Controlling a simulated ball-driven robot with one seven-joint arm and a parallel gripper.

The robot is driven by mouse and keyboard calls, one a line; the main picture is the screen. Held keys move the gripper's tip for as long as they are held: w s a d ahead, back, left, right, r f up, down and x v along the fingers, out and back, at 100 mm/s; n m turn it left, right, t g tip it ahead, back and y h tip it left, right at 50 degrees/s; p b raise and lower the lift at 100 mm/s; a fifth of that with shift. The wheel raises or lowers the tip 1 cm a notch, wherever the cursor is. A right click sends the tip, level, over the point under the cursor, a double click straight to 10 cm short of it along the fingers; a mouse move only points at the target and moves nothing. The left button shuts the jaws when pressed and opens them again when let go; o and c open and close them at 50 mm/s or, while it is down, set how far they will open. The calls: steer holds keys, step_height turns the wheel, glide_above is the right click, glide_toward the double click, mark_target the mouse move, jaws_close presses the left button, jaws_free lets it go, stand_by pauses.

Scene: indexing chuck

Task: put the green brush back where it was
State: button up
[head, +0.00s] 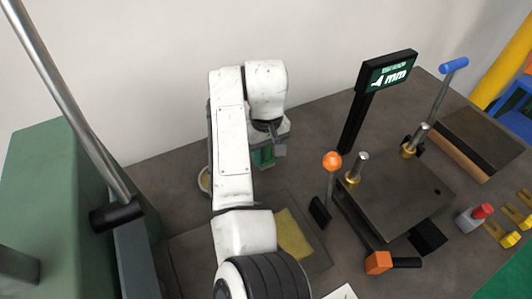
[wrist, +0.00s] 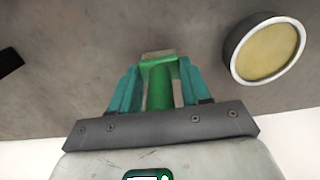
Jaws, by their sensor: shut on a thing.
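My gripper (head: 264,160) is over the back part of the table, in front of the wall, with my white arm reaching up to it. In the wrist view my gripper (wrist: 158,90) has its two teal fingers shut on the green brush (wrist: 160,68). The brush's green body shows between the fingers, with a grey-brown part at its far end. In the head view the brush is largely hidden by my gripper and hard to tell from the fingers. I cannot tell whether the brush touches the table.
A round dish with yellowish contents (wrist: 265,50) stands right of the brush in the wrist view; my arm partly covers it in the head view (head: 203,181). A yellow pad (head: 293,236) lies on a dark mat.

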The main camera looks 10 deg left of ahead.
steer(key=shift+f, duration=0.5)
steer(key=o, duration=1.1)
steer(key=shift+f, duration=0.1)
steer(key=shift+o, duration=0.2)
step_height(320, 180, up, 12)
steer(key=shift+r+p, duration=0.15)
steer(key=shift+p, duration=0.55)
